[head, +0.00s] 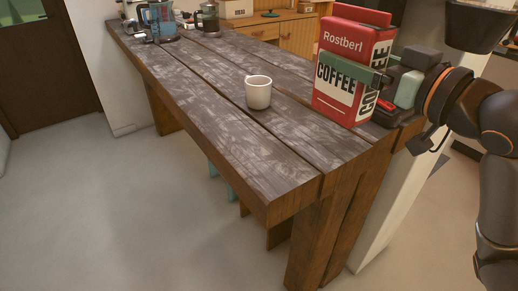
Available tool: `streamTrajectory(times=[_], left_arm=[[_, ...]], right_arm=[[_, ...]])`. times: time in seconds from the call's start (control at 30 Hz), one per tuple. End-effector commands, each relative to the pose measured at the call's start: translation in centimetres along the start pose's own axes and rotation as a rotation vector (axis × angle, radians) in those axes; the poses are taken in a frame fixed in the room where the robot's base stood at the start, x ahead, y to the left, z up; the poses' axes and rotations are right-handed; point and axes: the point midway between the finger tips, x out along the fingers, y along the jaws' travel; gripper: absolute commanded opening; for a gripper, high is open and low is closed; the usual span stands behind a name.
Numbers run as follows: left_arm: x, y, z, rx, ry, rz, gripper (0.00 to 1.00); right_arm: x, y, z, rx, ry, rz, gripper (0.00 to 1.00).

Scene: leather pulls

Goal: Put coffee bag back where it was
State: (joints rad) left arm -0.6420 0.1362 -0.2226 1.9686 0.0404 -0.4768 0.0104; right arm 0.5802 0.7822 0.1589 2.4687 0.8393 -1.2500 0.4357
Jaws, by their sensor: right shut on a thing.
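A red coffee bag (346,88) with white and black "COFFEE" lettering is upright at the right end of the dark wooden counter. My right gripper (354,72) comes in from the right and is shut on the bag, with a green finger across its front. The bag's lower edge is at or just above the counter top; I cannot tell whether it touches. Part of the bag's right side is hidden by the gripper. My left gripper is not in view.
A white mug (258,92) stands on the wooden counter (215,110), left of the bag. The counter's front edge drops to open floor at left.

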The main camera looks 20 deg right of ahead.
Motion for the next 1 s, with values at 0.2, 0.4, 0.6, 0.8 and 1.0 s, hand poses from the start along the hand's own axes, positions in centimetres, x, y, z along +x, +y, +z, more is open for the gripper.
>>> streamTrajectory(times=[0.2, 0.4, 0.6, 0.8, 1.0], left_arm=[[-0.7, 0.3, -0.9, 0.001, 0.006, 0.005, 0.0], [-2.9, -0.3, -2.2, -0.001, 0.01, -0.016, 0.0], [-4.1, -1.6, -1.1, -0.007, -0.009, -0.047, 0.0], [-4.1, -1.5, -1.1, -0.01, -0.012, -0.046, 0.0], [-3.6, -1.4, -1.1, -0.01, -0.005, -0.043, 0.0]], right_arm=[[-0.4, -0.8, -0.8, 0.006, -0.005, -0.035, 0.05], [0.8, -1.2, -0.5, 0.01, -0.007, -0.038, 0.05], [2.3, -1.9, 0.9, 0.012, -0.001, -0.034, 0.05], [6.2, -3.5, 2.8, 0.01, 0.0, -0.035, 0.05], [9.6, -4.8, 6.4, 0.009, -0.003, -0.033, 0.05]])
